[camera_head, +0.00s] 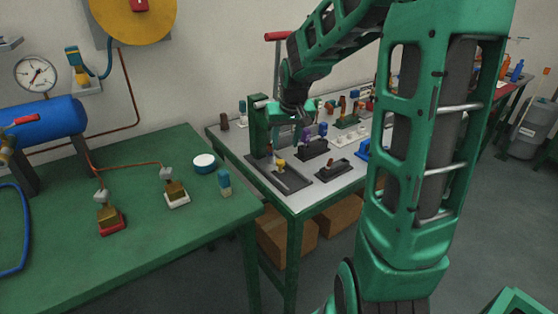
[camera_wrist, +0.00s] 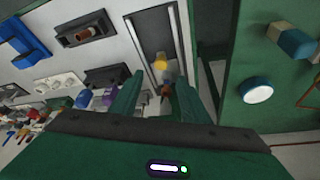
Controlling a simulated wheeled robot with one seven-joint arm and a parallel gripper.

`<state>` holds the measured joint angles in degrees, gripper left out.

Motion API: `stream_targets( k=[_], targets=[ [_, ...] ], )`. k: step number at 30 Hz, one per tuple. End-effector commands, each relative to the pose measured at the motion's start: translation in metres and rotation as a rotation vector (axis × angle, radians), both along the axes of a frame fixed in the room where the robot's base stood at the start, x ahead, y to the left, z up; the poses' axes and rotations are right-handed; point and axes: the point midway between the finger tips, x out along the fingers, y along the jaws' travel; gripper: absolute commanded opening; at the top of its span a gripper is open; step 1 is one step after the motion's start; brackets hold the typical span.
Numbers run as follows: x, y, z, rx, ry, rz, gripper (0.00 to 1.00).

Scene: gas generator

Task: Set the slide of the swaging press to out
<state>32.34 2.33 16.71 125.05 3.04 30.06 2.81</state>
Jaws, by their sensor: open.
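The swaging press (camera_head: 259,128) stands at the near left corner of the grey-topped bench, with a green upright column and a dark flat base. Its slide carries a yellow knob (camera_head: 281,163) in the channel of the base. In the wrist view the yellow knob (camera_wrist: 160,62) shows just beyond my fingertips, with the dark base (camera_wrist: 152,22) around it. My gripper (camera_wrist: 158,80) is open, its two green fingers apart with nothing clearly held between them. In the head view my gripper (camera_head: 297,108) is above the base beside the column, partly hidden by my wrist.
A dark fixture with a purple part (camera_head: 308,141) and a smaller dark fixture (camera_head: 334,169) stand close by on the bench. The green table (camera_head: 150,255) at left holds a white-topped round container (camera_head: 204,161) and a blue-topped block (camera_head: 224,180).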

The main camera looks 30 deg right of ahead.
Motion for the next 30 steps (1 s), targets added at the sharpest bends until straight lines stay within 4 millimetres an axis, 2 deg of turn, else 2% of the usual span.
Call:
stream_targets(
  k=[7,21,30],
  targets=[
    [0.013,-0.002,-0.017,0.006,-0.009,0.003,0.42],
    [0.038,-0.013,-0.084,0.005,-0.008,0.002,0.42],
    [0.045,-0.016,-0.1,0.002,-0.011,0.001,0.42]
  ],
)
